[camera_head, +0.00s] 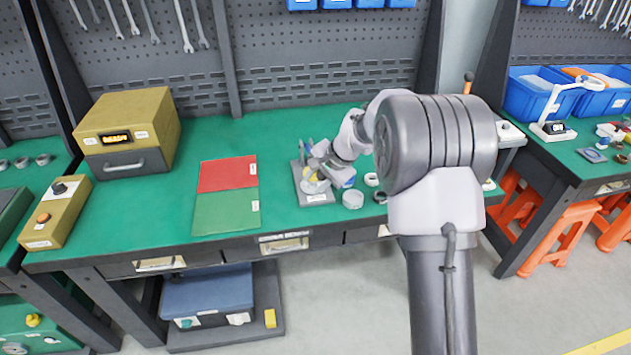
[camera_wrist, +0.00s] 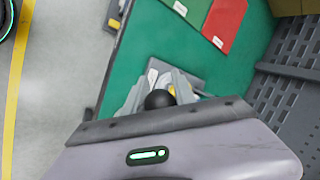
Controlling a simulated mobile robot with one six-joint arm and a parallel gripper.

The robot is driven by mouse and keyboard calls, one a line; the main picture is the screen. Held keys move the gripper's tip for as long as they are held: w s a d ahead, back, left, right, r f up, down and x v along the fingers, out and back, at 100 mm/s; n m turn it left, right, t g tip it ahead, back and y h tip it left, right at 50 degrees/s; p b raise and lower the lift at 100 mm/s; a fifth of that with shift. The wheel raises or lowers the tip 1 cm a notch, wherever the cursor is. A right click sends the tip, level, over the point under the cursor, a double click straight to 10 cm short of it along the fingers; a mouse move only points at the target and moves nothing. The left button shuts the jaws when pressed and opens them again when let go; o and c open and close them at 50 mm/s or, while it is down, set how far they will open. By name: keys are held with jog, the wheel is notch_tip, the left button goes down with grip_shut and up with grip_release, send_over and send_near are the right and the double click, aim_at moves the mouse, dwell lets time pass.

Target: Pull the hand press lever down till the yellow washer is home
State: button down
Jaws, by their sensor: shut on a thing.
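The hand press (camera_head: 317,197) stands on the green bench top, its grey base and white label showing. My gripper (camera_head: 322,168) is at the press, with my arm reaching in from the right. In the wrist view a black ball knob (camera_wrist: 160,99), which looks like the lever's end, sits between the grey fingers. My gripper (camera_wrist: 160,92) is shut on the lever. A small yellow piece (camera_wrist: 171,89) shows behind the knob, perhaps the yellow washer; how it sits cannot be told. Most of the lever and the press's inner parts are hidden by my gripper.
A red and green mat (camera_head: 228,196) lies left of the press. Grey rings (camera_head: 353,199) stand close on its right. A yellow oven-like box (camera_head: 128,130) is at the back left. The bench's front edge is close to the press.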

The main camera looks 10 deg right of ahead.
jog(key=shift+w+d+r, duration=0.1)
jog(key=shift+w+d, duration=0.05)
jog(key=shift+d, duration=0.05)
